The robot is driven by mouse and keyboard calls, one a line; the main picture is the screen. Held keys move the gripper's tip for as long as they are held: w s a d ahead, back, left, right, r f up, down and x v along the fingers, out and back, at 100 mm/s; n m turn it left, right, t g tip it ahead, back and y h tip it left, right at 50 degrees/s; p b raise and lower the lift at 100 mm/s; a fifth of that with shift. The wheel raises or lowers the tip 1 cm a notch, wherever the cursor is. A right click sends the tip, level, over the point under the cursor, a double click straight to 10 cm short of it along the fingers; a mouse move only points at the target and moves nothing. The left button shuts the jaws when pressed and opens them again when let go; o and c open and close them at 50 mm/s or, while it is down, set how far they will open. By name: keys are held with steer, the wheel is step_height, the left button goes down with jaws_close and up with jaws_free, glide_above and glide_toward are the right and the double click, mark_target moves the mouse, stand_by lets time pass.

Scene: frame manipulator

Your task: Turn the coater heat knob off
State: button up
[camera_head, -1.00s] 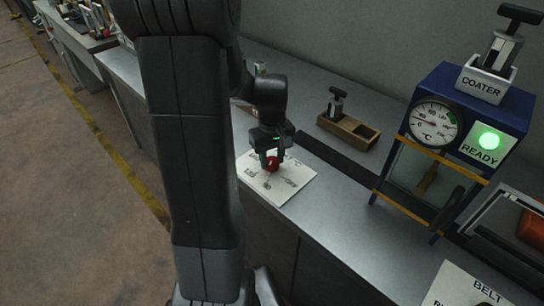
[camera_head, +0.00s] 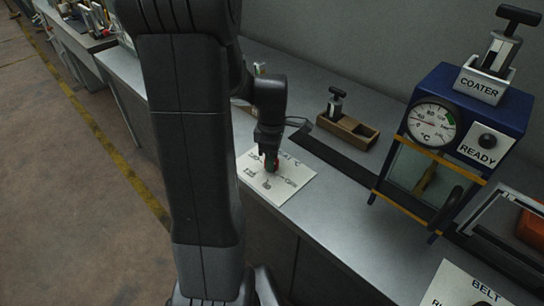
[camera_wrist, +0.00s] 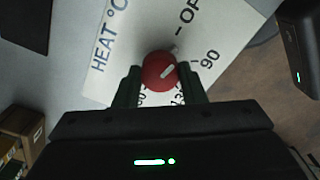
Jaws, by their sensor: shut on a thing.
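The red heat knob (camera_wrist: 159,71) sits on a white dial plate (camera_head: 298,188) marked HEAT °C. In the wrist view its white pointer slants up and right, toward the side with the OFF and 90 marks; I cannot tell exactly which mark it meets. My gripper (camera_head: 271,167) is over the plate and is shut on the knob. In the wrist view its two fingers (camera_wrist: 157,85) press on either side of it, and the lower plate marks are partly hidden. The blue coater (camera_head: 450,130) stands at right, with a round temperature gauge (camera_head: 432,124) and a dark READY lamp (camera_head: 487,141).
A wooden holder (camera_head: 348,130) with a black-handled tool stands behind the plate. A dark strip (camera_head: 335,158) lies along the bench between plate and coater. The bench front (camera_head: 320,235) is clear.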

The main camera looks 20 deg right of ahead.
steer(key=shift+n, duration=1.2)
steer(key=o, duration=1)
steer(key=shift+r, duration=0.1)
step_height(320, 180, up, 14)
steer(key=shift+p, duration=0.35)
steer(key=shift+f, duration=0.25)
step_height(320, 180, down, 14)
steer(key=shift+r+b, duration=0.15)
steer(key=shift+b, duration=0.2)
